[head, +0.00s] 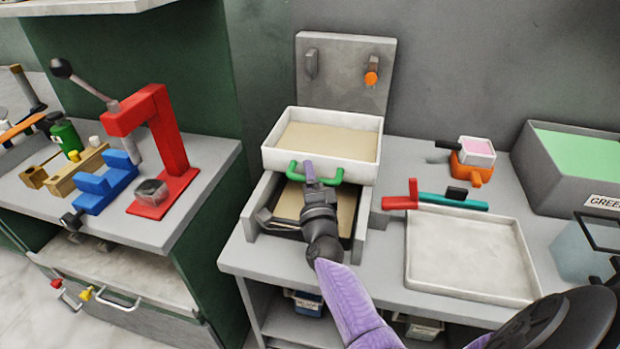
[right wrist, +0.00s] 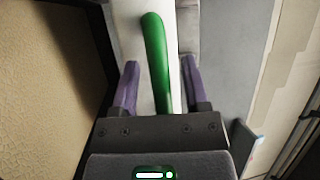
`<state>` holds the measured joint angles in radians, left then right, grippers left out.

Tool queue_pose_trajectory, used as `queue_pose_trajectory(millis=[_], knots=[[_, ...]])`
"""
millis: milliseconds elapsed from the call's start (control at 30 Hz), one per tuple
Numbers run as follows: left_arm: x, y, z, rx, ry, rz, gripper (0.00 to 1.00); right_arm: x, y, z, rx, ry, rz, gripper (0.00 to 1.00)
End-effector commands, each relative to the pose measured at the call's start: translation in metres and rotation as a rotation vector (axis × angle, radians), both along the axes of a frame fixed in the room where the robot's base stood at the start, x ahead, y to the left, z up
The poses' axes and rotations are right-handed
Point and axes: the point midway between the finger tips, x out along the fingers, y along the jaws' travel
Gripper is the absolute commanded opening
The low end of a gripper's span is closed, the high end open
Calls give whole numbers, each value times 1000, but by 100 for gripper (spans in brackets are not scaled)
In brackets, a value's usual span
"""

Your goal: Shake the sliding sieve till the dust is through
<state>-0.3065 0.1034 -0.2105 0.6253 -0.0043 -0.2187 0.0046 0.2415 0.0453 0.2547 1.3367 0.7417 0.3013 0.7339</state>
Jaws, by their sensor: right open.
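The sliding sieve (head: 365,172) is a white box with tan dust (head: 330,139) over its floor. It sits toward the back of a grey frame (head: 262,200), and a dark-edged tray (head: 346,208) with a tan floor shows in front below it. A green handle (head: 329,179) is on the sieve's front wall. My right gripper (head: 309,170) is at this handle. In the right wrist view the open purple fingers (right wrist: 158,75) stand on either side of the green handle bar (right wrist: 157,60), with gaps to it. My left gripper is not in view.
A grey back plate (head: 345,75) with two pegs stands behind the sieve. A red press (head: 165,140) stands left.

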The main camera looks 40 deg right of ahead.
Motion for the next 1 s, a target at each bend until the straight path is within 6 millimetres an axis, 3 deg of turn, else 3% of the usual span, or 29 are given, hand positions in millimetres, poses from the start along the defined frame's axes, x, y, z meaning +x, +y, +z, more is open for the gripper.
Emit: queue_pose_trajectory(millis=[167,500,1000], knots=[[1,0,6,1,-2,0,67,-16,8,-2,0,2,1,58],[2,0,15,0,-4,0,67,-80,40,-16,1,2,0,58],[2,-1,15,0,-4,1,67,-87,44,-18,0,0,0,58]])
